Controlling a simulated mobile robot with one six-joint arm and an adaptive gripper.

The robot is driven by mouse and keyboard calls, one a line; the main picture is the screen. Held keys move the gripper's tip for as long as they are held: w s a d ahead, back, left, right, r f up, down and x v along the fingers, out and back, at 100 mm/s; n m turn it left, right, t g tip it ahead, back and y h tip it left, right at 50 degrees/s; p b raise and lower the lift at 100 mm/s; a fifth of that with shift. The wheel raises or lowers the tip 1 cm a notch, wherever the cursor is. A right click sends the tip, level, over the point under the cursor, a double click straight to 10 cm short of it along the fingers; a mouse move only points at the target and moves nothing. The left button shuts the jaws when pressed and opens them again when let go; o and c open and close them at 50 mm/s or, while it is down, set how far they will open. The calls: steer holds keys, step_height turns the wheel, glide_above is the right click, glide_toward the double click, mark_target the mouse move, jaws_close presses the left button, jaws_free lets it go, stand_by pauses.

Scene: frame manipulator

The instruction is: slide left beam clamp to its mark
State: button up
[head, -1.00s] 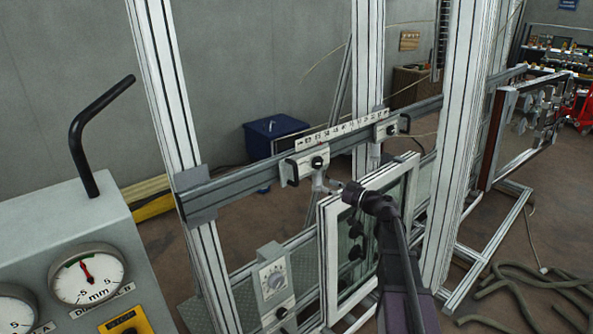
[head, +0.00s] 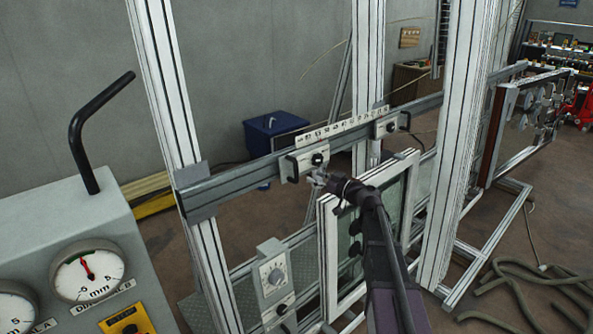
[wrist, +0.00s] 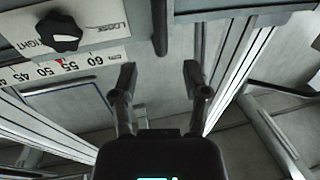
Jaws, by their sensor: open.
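The left beam clamp (head: 298,167) is a pale block with a black knob and a dark handle on its left end. It sits on the grey horizontal beam (head: 235,177). In the wrist view its plate (wrist: 95,22) shows a black knob (wrist: 60,32) and lettering beside it. A small red mark (wrist: 59,60) shows by the numbered scale (wrist: 28,72), near 55. My gripper (head: 318,178) is just below the clamp in the head view. In the wrist view its two fingers (wrist: 160,85) are apart with nothing between them. A dark bar, likely the handle, lies just beyond them.
A second clamp (head: 386,127) sits farther right on the beam. A white-framed window panel (head: 330,255) stands below, close to my arm. White uprights (head: 165,90) flank the beam. A dial box (head: 272,280) is lower down. A gauge console (head: 75,240) stands at left.

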mark_target(296, 178)
steer(key=x, duration=0.8)
steer(key=shift+w+a, duration=0.15)
steer(key=shift+w, duration=0.05)
jaws_close()
